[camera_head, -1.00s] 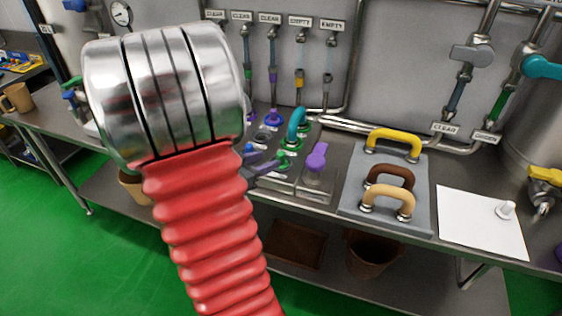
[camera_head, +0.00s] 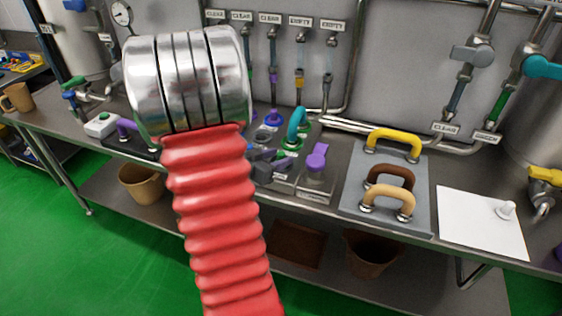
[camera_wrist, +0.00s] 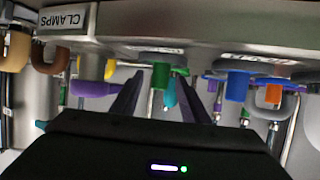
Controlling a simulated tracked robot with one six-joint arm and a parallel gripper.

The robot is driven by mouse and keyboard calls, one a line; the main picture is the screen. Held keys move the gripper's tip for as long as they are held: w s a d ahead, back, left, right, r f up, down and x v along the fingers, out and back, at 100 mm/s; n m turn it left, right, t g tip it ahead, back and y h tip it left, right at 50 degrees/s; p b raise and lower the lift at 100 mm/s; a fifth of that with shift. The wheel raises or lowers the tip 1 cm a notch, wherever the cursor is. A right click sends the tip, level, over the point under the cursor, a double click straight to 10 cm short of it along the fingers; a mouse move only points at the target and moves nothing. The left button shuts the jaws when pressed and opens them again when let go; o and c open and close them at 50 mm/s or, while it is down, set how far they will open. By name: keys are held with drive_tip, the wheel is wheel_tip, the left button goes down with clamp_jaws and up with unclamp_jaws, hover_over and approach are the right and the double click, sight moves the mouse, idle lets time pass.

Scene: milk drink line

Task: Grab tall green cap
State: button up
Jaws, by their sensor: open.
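The wrist view looks upside down. The tall green cap (camera_wrist: 160,76) hangs from the bench in this picture, a short green cylinder seen in the gap between my two dark fingers. My gripper (camera_wrist: 160,82) is open, and I see nothing pinched in it. I cannot tell whether the fingertips reach around the cap or stop short of it. In the head view my gripper (camera_head: 268,164) shows dark beside my red arm, low over the grey fittings tray. The green cap is not clear there, hidden by my arm and gripper.
A teal handle (camera_head: 297,124) and a purple-topped piece (camera_head: 317,157) stand close to the gripper. Blue cap (camera_wrist: 237,86) and orange piece (camera_wrist: 273,94) lie to the right in the wrist view. A grey board (camera_head: 355,200) with yellow, brown and tan handles is to the right.

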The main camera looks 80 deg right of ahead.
drive_tip(key=shift+x, duration=1.05)
clamp_jaws()
